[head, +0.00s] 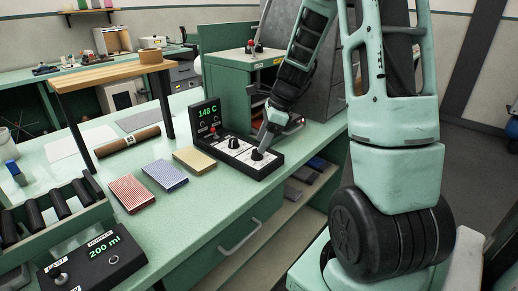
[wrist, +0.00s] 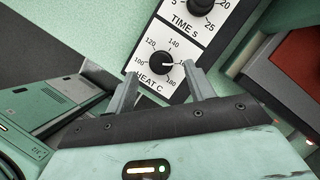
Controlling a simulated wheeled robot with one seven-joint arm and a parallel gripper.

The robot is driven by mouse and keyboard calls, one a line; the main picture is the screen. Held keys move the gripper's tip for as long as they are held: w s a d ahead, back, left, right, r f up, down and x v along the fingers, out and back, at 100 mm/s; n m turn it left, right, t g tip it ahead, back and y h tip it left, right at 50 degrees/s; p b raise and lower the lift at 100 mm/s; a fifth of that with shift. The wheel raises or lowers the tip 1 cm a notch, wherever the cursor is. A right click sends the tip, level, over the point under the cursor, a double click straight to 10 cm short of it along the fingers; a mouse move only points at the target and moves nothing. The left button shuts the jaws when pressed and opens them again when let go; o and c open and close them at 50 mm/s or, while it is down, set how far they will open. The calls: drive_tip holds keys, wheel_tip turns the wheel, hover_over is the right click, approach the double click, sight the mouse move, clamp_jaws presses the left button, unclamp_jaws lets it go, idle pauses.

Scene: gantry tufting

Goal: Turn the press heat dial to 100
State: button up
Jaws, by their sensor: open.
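The heat dial (wrist: 162,65) is a round black knob on a white plate marked HEAT C, with a scale from 100 to 180. Its white pointer line faces right in the wrist view. In the head view the heat dial (head: 257,154) is the nearer knob on the black press control box (head: 262,170). The green display (head: 208,113) reads 148 C. My gripper (wrist: 161,88) is open, its fingertips apart on either side of the dial's lower part in the picture. I cannot tell whether they touch it. In the head view my gripper (head: 268,140) is over the box.
The time dial (wrist: 200,5) sits beside the heat dial. Yellow (head: 195,160), blue (head: 165,174) and red (head: 134,192) patterned blocks lie left of the box on the green bench (head: 180,225). A brown roll (head: 128,141) lies behind them. A 200 ml display box (head: 92,260) stands front left.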

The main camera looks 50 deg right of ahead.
sight(257, 154)
drive_tip(key=shift+x, duration=1.65)
drive_tip(key=shift+r, duration=0.1)
drive_tip(key=c, duration=1)
